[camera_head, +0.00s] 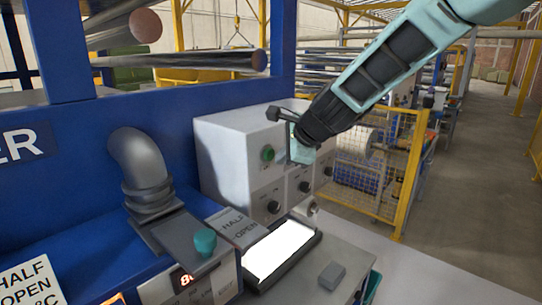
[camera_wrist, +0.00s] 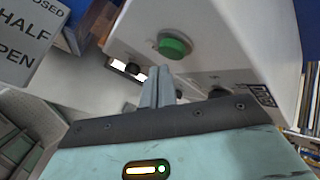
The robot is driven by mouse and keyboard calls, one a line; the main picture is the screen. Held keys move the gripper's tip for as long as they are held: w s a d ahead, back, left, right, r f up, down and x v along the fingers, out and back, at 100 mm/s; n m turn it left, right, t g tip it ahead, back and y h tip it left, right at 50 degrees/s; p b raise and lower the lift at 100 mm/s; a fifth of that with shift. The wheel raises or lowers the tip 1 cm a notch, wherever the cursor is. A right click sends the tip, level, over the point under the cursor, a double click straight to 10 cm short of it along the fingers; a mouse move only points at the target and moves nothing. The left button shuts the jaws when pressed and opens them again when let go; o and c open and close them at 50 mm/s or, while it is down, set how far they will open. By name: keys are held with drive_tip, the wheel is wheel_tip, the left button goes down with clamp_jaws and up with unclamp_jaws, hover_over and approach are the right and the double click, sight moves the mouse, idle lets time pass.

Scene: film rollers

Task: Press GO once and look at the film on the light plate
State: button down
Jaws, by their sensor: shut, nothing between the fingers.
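The green button (camera_head: 268,153) sits on the front of a white control box (camera_head: 235,150); no GO lettering is readable on it. The button is also in the wrist view (camera_wrist: 175,45), just beyond my fingertips. My gripper (camera_wrist: 160,72) is shut and empty, its fingers pointing toward the box face just below the button. A gap seems to remain, but contact cannot be judged surely. In the head view my gripper (camera_head: 301,152) is right of the button, with its fingertips hard to make out. The light plate (camera_head: 280,250) glows plain white in a dark frame; I cannot make out film on it.
Black knobs (camera_head: 274,207) line the box below the button. A grey pipe (camera_head: 140,170) and a teal knob (camera_head: 205,242) stand at the left. A small grey block (camera_head: 332,275) lies on the right of the bench. A yellow mesh fence (camera_head: 405,180) stands behind.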

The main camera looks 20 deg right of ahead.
drive_tip(key=shift+w, duration=0.1)
drive_tip(key=shift+w+a, duration=0.2)
drive_tip(key=shift+w, duration=0.05)
drive_tip(key=shift+w+a+p, duration=0.25)
drive_tip(key=shift+w+p, duration=0.15)
drive_tip(key=shift+p, duration=0.15)
idle(0.8)
drive_tip(key=shift+s+d+b, duration=0.45)
drive_tip(key=shift+s+b, duration=0.1)
drive_tip(key=shift+s, duration=0.2)
drive_tip(key=shift+s+d+b, duration=0.4)
drive_tip(key=shift+s+b, duration=0.05)
drive_tip(key=shift+s, duration=0.3)
drive_tip(key=shift+s+d+b, duration=0.4)
drive_tip(key=shift+s+d, duration=0.05)
drive_tip(key=shift+s, duration=0.25)
drive_tip(key=shift+s+d+b, duration=0.4)
drive_tip(key=shift+s+b, duration=0.05)
drive_tip(key=shift+s, duration=0.3)
